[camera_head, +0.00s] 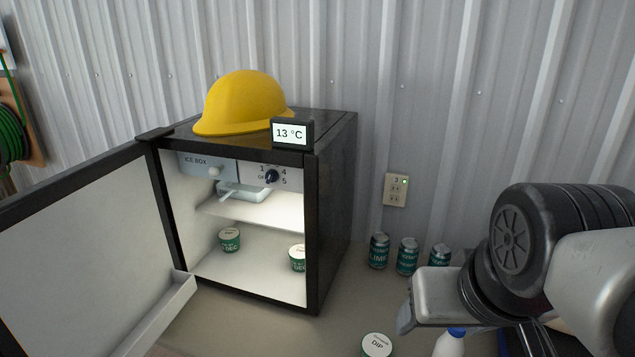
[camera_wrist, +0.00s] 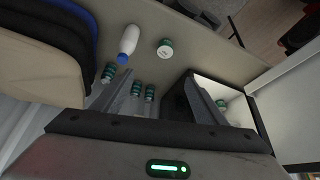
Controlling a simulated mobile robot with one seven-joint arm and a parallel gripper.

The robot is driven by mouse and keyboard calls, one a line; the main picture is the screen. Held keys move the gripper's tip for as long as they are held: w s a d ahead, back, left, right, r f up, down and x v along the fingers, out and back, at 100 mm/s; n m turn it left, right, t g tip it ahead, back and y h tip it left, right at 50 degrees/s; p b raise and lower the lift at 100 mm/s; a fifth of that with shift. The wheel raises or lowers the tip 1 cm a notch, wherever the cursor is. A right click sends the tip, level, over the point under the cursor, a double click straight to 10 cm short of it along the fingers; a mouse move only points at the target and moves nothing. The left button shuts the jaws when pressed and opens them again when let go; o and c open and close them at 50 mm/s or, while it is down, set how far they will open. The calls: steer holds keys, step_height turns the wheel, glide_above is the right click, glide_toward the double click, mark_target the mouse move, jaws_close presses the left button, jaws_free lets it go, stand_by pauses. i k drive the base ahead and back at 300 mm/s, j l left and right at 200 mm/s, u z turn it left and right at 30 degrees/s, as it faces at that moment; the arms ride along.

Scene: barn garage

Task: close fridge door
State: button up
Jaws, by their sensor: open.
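A small black fridge (camera_head: 335,200) stands against the wall with its door (camera_head: 80,240) wide open, swung out to the left. The door's white inner side and bottom shelf face the room. In the wrist view the fridge (camera_wrist: 182,108) is at lower right and its door (camera_wrist: 295,115) at the right edge. Inside are two dip tubs (camera_head: 229,239) and a small tray on the upper shelf. My gripper (camera_head: 420,312) is right of the fridge, well apart from the door. In the wrist view its fingers (camera_wrist: 155,90) are spread and empty.
A yellow hard hat (camera_head: 243,100) and a temperature display (camera_head: 292,133) sit on the fridge. Several green cans (camera_head: 407,256), a dip tub (camera_head: 377,345) and a white bottle with a blue cap (camera_head: 449,345) stand on the counter near my gripper. A wall outlet (camera_head: 395,190) is behind.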

mark_target(90, 265)
steer(key=k+j+u, duration=0.1)
steer(key=j+u, duration=0.2)
steer(key=j, duration=0.4)
steer(key=j+u, duration=0.35)
steer(key=j, duration=0.3)
